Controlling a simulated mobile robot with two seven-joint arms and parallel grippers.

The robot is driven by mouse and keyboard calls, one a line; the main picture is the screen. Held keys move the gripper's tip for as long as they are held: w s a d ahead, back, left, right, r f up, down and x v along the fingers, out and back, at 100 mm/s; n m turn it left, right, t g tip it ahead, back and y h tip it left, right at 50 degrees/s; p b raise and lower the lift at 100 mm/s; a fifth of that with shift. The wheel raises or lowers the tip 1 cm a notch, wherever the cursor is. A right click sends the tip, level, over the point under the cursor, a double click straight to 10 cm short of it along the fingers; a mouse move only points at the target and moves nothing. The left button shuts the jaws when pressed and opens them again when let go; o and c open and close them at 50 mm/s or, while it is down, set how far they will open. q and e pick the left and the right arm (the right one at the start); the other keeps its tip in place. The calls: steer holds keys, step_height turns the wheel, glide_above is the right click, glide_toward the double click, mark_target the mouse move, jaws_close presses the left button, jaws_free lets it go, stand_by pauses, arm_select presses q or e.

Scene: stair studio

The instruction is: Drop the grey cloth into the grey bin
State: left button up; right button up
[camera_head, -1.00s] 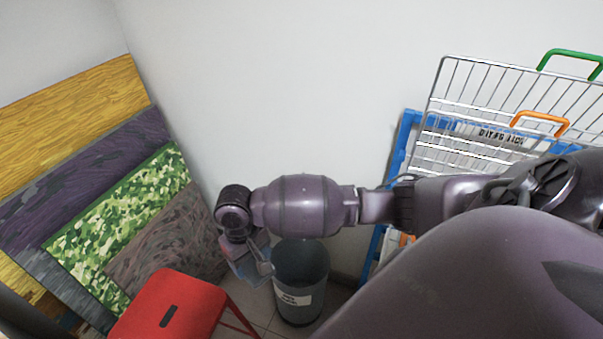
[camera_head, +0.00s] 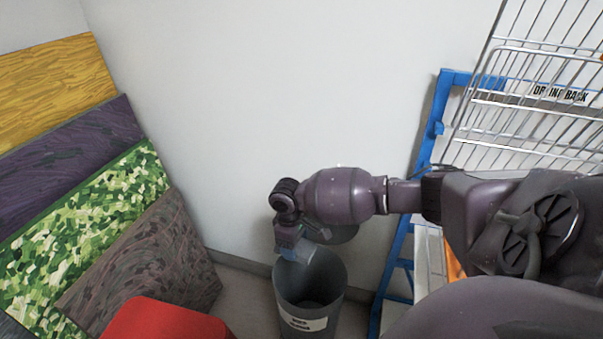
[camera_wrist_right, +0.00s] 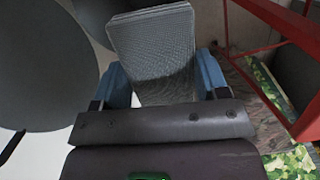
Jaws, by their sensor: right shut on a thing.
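The grey bin (camera_head: 283,297) stands on the floor by the white wall, open at the top, with a white label on its front. My right gripper (camera_head: 297,256) is over the back left part of the bin's opening, pointing down. In the wrist view, the right gripper (camera_wrist_right: 165,82) has its blue fingers on either side of the grey cloth (camera_wrist_right: 152,45), a folded, finely woven piece, and is shut on it. In the head view the cloth is mostly hidden by the gripper. My left gripper is not in view.
A red stool (camera_head: 165,322) stands at the lower left, near the bin. Several patterned boards (camera_head: 145,265) lean at the left. A blue frame (camera_head: 398,262) and a wire drying rack (camera_head: 530,115) stand at the right.

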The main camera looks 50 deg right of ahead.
arm_select(q)
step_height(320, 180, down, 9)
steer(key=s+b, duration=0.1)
steer(key=b, duration=0.9)
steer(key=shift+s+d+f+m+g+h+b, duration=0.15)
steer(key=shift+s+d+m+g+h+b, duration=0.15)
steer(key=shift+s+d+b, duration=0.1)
arm_select(e)
steer(key=d+f+n, duration=0.1)
steer(key=d+f, duration=0.3)
steer(key=f, duration=0.6)
steer(key=d+f, duration=0.5)
steer(key=f, duration=0.6)
steer(key=shift+w+d+n, duration=0.2)
steer(key=shift+w+n, duration=0.2)
steer(key=shift+w, duration=0.05)
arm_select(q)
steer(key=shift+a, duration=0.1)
arm_select(e)
steer(key=o, duration=1)
